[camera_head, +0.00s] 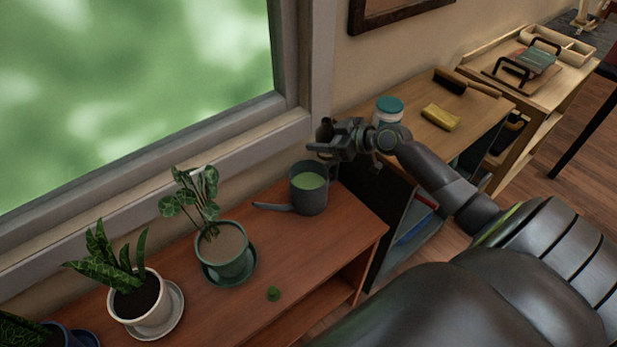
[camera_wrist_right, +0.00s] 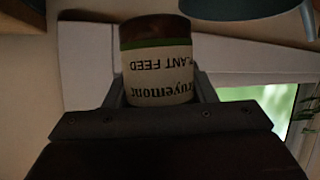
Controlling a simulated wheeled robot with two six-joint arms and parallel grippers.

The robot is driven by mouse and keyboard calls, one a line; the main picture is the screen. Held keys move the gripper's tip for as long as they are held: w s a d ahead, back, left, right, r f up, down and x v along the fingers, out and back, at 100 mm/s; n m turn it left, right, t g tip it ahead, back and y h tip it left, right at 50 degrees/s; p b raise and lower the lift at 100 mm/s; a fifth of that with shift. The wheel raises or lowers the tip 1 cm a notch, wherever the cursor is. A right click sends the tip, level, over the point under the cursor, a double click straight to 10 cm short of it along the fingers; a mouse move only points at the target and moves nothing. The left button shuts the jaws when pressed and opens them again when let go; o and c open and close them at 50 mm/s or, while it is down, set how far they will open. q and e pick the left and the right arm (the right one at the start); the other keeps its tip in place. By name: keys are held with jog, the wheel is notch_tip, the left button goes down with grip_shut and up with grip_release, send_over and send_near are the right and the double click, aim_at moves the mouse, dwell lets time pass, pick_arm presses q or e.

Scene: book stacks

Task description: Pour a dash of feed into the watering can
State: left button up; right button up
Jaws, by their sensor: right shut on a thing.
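The grey watering can (camera_head: 312,199) stands on the reddish-brown shelf with its spout toward the left; green liquid shows inside it. My right gripper (camera_head: 328,148) is above and just behind the can's rim, shut on a dark brown bottle (camera_head: 325,128). In the right wrist view the feed bottle (camera_wrist_right: 157,75) sits between the fingers, its label reading PLANT FEED upside down in the picture. Part of the can (camera_wrist_right: 240,8) shows at the top of that view. The bottle's mouth is hidden, and no stream shows. My left gripper is out of view.
Potted plants (camera_head: 223,248) (camera_head: 150,312) on saucers stand left of the can along the window. A wooden table at right holds a teal-lidded jar (camera_head: 389,112), a yellow cloth (camera_head: 441,117) and a brush.

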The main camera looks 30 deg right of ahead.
aim_at(324, 122)
jog(key=shift+d+f+m+b, duration=0.1)
jog(key=shift+d+m+b, duration=0.1)
jog(key=shift+m+b, duration=0.35)
jog(key=shift+y, duration=0.3)
jog(key=shift+r+p, duration=1.65)
jog(key=shift+r, duration=1)
